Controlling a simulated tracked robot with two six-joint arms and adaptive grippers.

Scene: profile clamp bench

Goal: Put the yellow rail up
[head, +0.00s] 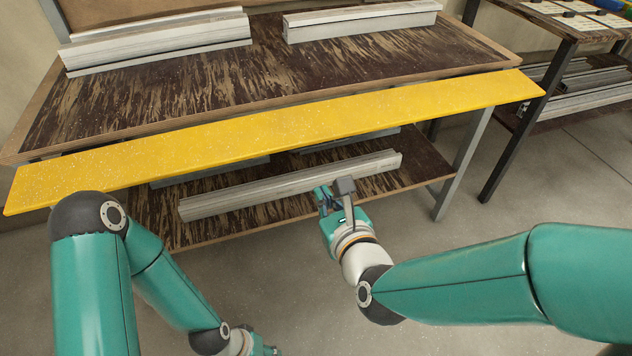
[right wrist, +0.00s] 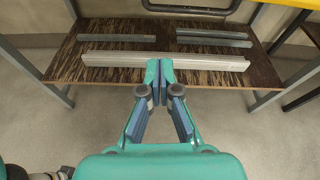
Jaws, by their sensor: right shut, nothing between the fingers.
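The yellow rail (head: 290,122) is a long flat bar running along the front edge of the workbench in the head view, its right end higher in the picture than its left. A bit of yellow (right wrist: 298,4) shows at the top right corner of the right wrist view. My right gripper (head: 334,190) is below the rail, apart from it, at the front of the lower shelf. Its fingertips (right wrist: 160,66) are together and empty, in front of a grey metal profile. My left gripper (head: 262,348) is low at the bottom edge of the head view, mostly cut off; its fingers cannot be made out.
The lower shelf (head: 235,222) carries a long grey profile (head: 290,185) and two others behind it (right wrist: 215,38). More profiles (head: 160,42) lie at the back of the benchtop (head: 270,70). A second bench (head: 560,25) stands at the right. The floor in front is clear.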

